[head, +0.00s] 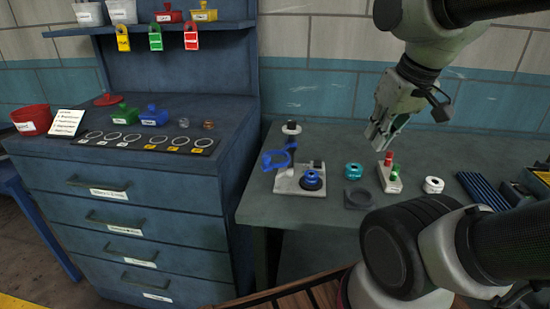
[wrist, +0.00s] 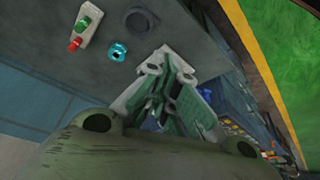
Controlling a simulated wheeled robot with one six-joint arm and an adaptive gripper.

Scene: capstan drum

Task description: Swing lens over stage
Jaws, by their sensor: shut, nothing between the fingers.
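The lens is a blue ring (head: 276,159) on a swing arm. In the head view it sits out to the left of its upright post (head: 291,136). The pale base (head: 290,184) stands on the grey bench, with a round blue and black piece (head: 312,181) at its right that looks like the stage. The ring is not over that piece. My gripper (head: 378,138) is shut and empty, above the bench to the right of the device and apart from it. Its fingers also show in the wrist view (wrist: 168,72), where they hide much of what lies beyond.
A teal ring (head: 354,171), a dark square block (head: 357,196), a block with red and green buttons (head: 390,174) and a white ring (head: 433,185) stand right of the device. A blue drawer cabinet (head: 120,215) with a shelf rises at the left.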

